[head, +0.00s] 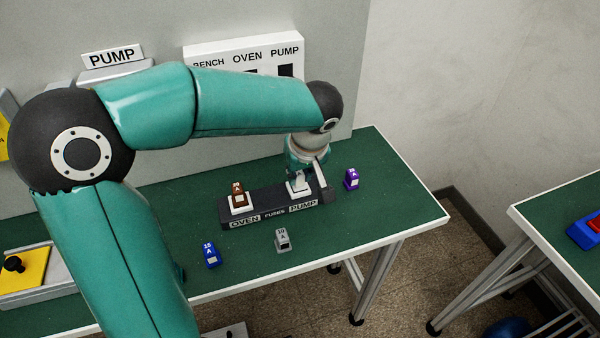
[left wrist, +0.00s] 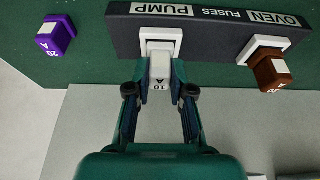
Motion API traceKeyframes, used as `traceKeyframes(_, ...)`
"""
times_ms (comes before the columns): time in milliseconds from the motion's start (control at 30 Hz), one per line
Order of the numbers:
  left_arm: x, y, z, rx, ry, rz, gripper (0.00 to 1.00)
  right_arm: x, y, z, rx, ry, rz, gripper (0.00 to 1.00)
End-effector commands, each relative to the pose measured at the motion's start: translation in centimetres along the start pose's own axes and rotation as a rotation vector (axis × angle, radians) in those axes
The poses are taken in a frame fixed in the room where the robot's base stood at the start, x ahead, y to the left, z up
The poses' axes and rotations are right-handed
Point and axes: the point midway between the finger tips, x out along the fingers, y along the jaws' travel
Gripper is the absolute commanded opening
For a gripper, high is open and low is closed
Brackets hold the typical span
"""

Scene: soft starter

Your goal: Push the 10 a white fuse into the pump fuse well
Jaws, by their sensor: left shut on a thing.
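The white 10 A fuse (left wrist: 160,68) is between the fingers of my left gripper (left wrist: 160,88), which is shut on it. The fuse is at the white-rimmed pump fuse well (left wrist: 162,36); I cannot tell how deep it sits. In the head view the white fuse (head: 298,183) shows above the PUMP end of the dark fuse block (head: 270,206), partly hidden by my left gripper (head: 312,180). A brown fuse (head: 238,195) stands in the oven well (head: 239,208) of the same block. My right gripper is not in view.
A purple fuse (head: 351,179) stands right of the block. A grey fuse (head: 282,240) and a blue fuse (head: 211,255) stand in front of it on the green bench (head: 390,200). A white panel (head: 215,52) is behind. The bench's right end is clear.

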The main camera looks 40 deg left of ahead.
Motion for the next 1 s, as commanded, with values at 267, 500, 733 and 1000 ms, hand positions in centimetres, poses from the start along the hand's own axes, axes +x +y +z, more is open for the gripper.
traceKeyframes(267,0.1,0.0,0.1,0.001,-0.001,0.000,0.23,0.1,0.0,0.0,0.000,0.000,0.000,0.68)
traceKeyframes(500,0.1,0.0,0.0,0.000,-0.001,0.000,0.51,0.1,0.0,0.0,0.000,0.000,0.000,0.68)
traceKeyframes(733,0.0,0.0,0.0,0.000,0.000,0.000,0.51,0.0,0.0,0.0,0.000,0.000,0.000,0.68)
traceKeyframes(1000,-2.5,0.1,0.0,0.000,0.002,0.004,0.51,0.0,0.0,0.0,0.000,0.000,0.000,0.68)
